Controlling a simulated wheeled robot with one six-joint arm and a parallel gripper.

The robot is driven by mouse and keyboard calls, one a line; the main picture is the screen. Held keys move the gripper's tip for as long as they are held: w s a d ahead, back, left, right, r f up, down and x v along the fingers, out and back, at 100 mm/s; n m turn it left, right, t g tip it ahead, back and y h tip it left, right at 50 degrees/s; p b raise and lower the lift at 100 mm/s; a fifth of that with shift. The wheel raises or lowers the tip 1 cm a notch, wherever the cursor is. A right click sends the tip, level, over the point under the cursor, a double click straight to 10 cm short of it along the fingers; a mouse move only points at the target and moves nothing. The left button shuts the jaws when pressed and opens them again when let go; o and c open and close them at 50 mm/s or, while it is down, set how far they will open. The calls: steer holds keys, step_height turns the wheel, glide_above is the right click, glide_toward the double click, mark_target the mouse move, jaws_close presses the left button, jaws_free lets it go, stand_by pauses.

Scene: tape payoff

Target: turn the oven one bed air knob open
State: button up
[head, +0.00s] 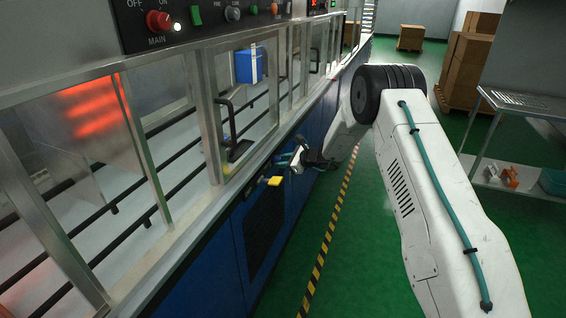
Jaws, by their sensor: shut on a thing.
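My gripper (292,158) is at the blue front of the oven machine, just below its metal ledge. It is small in the head view, with dark and pale parts. It is shut on a small knob at the panel, which the jaws mostly hide. I cannot read a label there, nor tell how far the knob is turned. A yellow handle (274,181) sticks out from the front just left of and below my gripper, apart from it as far as I can see.
Glass doors with a black handle (235,125) stand above the ledge. A control panel (200,20) with a red MAIN switch (158,21) is at the top left. A striped floor line (324,247) runs beside the machine. A metal table (520,101) and cardboard boxes (470,68) stand right.

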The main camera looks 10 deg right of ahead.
steer(key=m+g+y, duration=0.1)
steer(key=m, duration=0.1)
steer(key=m+g+y, duration=0.1)
steer(key=m+g, duration=0.1)
steer(key=m, duration=0.1)
steer(key=m+g+y, duration=0.1)
steer(key=m+y, duration=0.1)
steer(key=m, duration=0.1)
steer(key=shift+w+d+r+g, duration=0.15)
steer(key=shift+w+d+g, duration=0.05)
steer(key=shift+w+g, duration=0.2)
stand_by(0.6)
steer(key=o, duration=0.9)
steer(key=shift+o, duration=0.2)
steer(key=v, duration=0.7)
steer(key=shift+d, duration=0.45)
steer(key=shift+s, duration=0.1)
